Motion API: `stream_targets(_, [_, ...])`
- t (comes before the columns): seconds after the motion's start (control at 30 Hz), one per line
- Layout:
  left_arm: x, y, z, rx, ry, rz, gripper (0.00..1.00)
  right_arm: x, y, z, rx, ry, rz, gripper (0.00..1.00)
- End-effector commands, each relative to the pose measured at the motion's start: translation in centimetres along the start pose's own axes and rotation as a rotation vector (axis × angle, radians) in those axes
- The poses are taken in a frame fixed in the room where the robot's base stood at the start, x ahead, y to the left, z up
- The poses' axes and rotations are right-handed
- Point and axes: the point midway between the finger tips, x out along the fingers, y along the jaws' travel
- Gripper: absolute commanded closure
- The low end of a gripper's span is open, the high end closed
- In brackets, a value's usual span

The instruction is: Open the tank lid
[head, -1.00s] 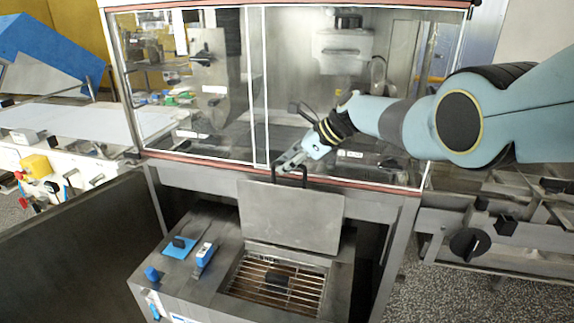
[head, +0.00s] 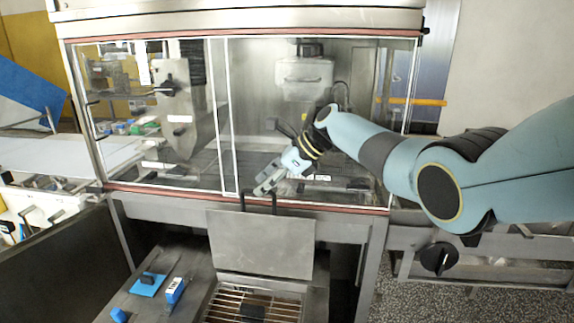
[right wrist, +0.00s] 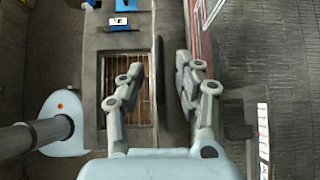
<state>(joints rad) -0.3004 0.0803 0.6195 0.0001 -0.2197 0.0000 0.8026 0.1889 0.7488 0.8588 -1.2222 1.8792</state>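The tank lid (head: 260,243) is a grey metal plate standing upright at the back of the tank opening, so the tank is open. A dark bar handle (head: 274,203) shows at its top edge. My right gripper (head: 266,186) is just above and behind the handle; I cannot tell whether it touches. In the right wrist view, the right gripper's fingers (right wrist: 158,66) are spread apart, with nothing clearly held between them. The tank's wire grate (head: 225,304) is uncovered, with a dark block (head: 253,312) on it. My left gripper is not in view.
A glazed cabinet (head: 160,198) with red-brown edging stands behind the lid, close to my right gripper. Blue-marked controls (head: 175,290) sit left of the grate. A machine with a black knob (head: 438,258) is at right. Speckled floor shows at lower right.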

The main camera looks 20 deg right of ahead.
Motion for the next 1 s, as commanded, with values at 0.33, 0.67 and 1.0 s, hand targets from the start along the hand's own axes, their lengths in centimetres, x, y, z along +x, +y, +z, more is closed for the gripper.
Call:
stream_targets(0.33, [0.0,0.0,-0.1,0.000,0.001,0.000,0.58,-6.7,-0.1,0.0,-0.002,0.002,-0.004,0.66])
stream_targets(0.67, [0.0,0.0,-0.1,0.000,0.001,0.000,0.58,-8.1,-0.1,0.1,-0.001,0.000,-0.001,0.66])
stream_targets(1.0, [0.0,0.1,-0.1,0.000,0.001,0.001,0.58,-8.1,0.0,0.1,-0.003,0.001,-0.001,0.66])
